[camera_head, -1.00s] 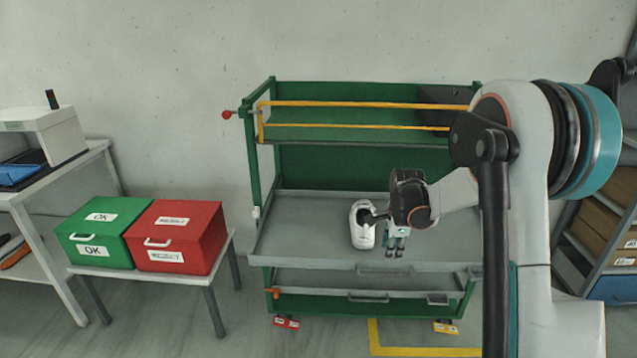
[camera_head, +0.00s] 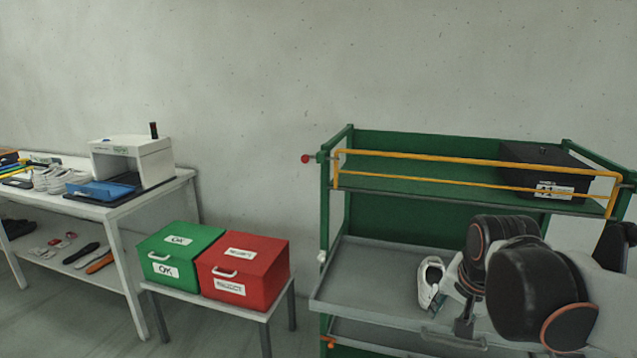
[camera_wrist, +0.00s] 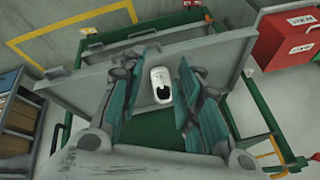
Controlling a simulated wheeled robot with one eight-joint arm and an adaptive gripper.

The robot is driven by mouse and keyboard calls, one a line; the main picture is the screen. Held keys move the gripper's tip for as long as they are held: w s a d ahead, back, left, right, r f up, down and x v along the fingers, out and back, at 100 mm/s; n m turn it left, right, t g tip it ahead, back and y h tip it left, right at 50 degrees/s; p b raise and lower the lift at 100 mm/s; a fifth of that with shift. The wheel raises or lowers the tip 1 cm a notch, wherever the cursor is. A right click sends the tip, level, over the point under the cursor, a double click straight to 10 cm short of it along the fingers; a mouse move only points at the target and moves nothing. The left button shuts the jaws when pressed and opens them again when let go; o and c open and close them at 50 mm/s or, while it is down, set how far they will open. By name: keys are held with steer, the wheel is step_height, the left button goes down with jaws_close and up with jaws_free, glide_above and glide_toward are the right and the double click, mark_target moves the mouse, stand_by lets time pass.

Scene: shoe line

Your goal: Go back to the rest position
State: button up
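My gripper (camera_head: 464,322) is over the front right of the trolley's grey middle shelf, partly hidden by my own arm links in the head view. In the wrist view my gripper (camera_wrist: 158,66) has its two teal-padded fingers spread wide apart with nothing held. A white shoe (camera_head: 430,281) rests on the grey shelf (camera_head: 375,268), just left of my gripper. The shoe also shows in the wrist view (camera_wrist: 161,78), seen from above between the fingers but farther off, on the shelf.
The green trolley (camera_head: 350,150) has a yellow rail and a black box (camera_head: 540,165) on top. A green OK box (camera_head: 178,250) and a red box (camera_head: 243,270) stand on a small table to the left. A white bench (camera_head: 150,200) is farther left. Floor between is clear.

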steer(key=s+a+n+t, duration=0.1)
steer(key=s+a+n, duration=0.1)
steer(key=s+n, duration=0.2)
steer(key=s+a+f+n+t, duration=0.1)
steer(key=s+n, duration=0.3)
steer(key=s, duration=0.6)
steer(key=shift+a+y, duration=0.3)
steer(key=shift+a, duration=0.55)
